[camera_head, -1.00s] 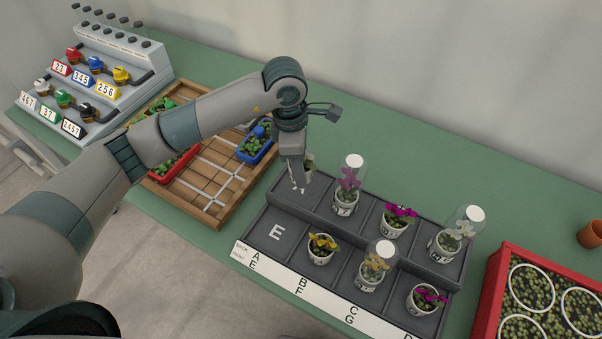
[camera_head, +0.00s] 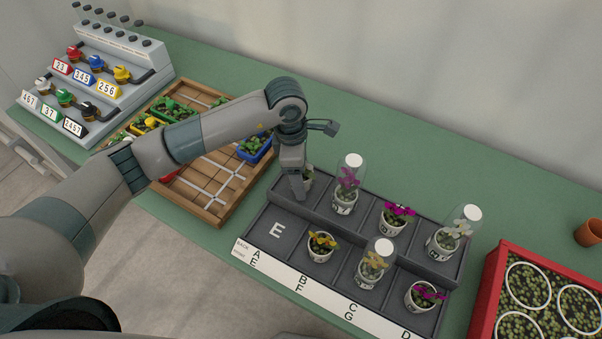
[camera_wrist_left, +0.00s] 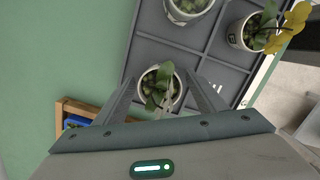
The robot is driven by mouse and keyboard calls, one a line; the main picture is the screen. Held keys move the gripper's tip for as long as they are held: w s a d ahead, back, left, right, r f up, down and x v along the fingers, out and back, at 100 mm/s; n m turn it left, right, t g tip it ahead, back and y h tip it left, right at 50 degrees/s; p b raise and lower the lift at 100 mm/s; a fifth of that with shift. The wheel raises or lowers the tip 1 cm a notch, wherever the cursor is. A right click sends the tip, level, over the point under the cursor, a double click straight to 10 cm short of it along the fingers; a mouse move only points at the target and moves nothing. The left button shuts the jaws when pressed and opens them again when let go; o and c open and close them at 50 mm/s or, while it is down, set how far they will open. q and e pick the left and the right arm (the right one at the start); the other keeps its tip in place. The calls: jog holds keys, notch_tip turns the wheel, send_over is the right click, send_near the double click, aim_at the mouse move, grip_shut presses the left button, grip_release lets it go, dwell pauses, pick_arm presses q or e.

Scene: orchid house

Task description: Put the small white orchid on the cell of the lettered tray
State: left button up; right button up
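The lettered tray (camera_head: 262,256) is dark grey with two rows of cells; the front-left cell, marked E (camera_head: 277,231), is empty. A small potted orchid (camera_head: 308,178) stands in the back-left cell, partly hidden by my left gripper (camera_head: 298,193). In the left wrist view this orchid (camera_wrist_left: 151,78) shows green leaves and small pale flowers in a white pot. The open fingers of my left gripper (camera_wrist_left: 160,78) spread to either side of the pot; contact cannot be told. Another white orchid (camera_head: 456,231) stands under a clear dome at the back right. My right gripper is out of view.
A domed purple orchid (camera_head: 346,184), an uncovered magenta one (camera_head: 398,213), a yellow one (camera_head: 321,245) and a domed yellow one (camera_head: 374,263) fill nearby cells. A wooden crate (camera_head: 214,216) lies left, a red planter (camera_head: 488,290) right. Green bench behind the tray is clear.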

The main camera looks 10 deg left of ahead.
pick_arm(q)
jog(key=shift+r, duration=0.15)
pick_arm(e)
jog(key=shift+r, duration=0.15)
pick_arm(q)
jog(key=shift+r+p, duration=0.1)
jog(key=shift+p, duration=0.2)
jog(key=shift+r+b, duration=0.3)
jog(key=shift+b, duration=0.1)
jog(key=r+b, duration=0.1)
jog(key=r, duration=0.2)
jog(key=r+b, duration=0.1)
jog(key=r, duration=0.2)
jog(key=a+r+b, duration=0.1)
jog(key=r, duration=0.2)
jog(key=shift+a+r+b, duration=0.1)
jog(key=shift+r+b, duration=0.1)
jog(key=shift+b, duration=0.1)
jog(key=shift+a+r, duration=0.1)
jog(key=shift+r, duration=0.8)
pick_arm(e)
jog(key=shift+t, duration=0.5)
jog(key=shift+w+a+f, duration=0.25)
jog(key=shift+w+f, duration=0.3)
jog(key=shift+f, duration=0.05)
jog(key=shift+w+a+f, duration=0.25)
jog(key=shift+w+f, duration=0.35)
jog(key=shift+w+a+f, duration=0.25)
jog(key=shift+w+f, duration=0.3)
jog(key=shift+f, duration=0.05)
